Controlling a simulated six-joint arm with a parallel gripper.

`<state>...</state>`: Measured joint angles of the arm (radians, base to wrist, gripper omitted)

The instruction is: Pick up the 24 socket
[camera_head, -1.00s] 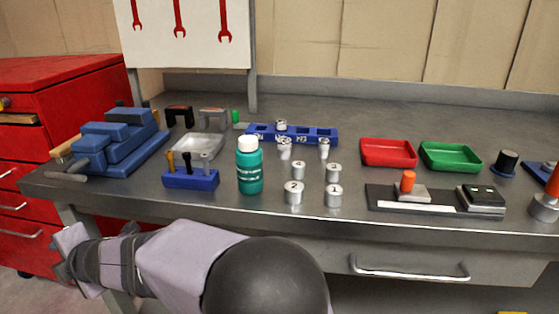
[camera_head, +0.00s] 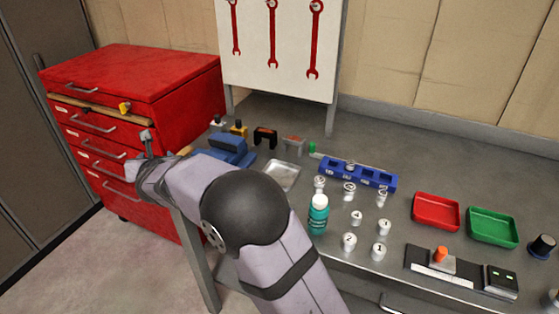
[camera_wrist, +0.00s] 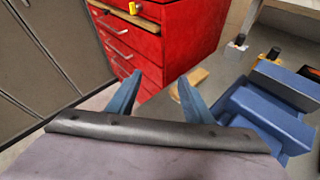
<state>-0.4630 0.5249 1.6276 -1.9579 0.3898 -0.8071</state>
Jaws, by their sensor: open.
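Several silver sockets stand on the grey bench in the head view, such as one at the front (camera_head: 349,241) and one near the blue rack (camera_head: 349,189). Their top markings are too small to read surely, so I cannot tell which is the 24 socket. The blue socket rack (camera_head: 357,174) stands behind them with one socket in it. My gripper shows in the wrist view (camera_wrist: 158,98), open and empty, with the red cabinet ahead and the blue vise to its right. It is left of the bench, far from the sockets. My arm hides part of the bench's left end.
A teal bottle (camera_head: 318,215) stands left of the sockets. A red tray (camera_head: 436,211) and a green tray (camera_head: 493,227) lie to the right. The blue vise (camera_head: 228,148) is at the bench's left end, the red cabinet (camera_head: 165,95) beyond it.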

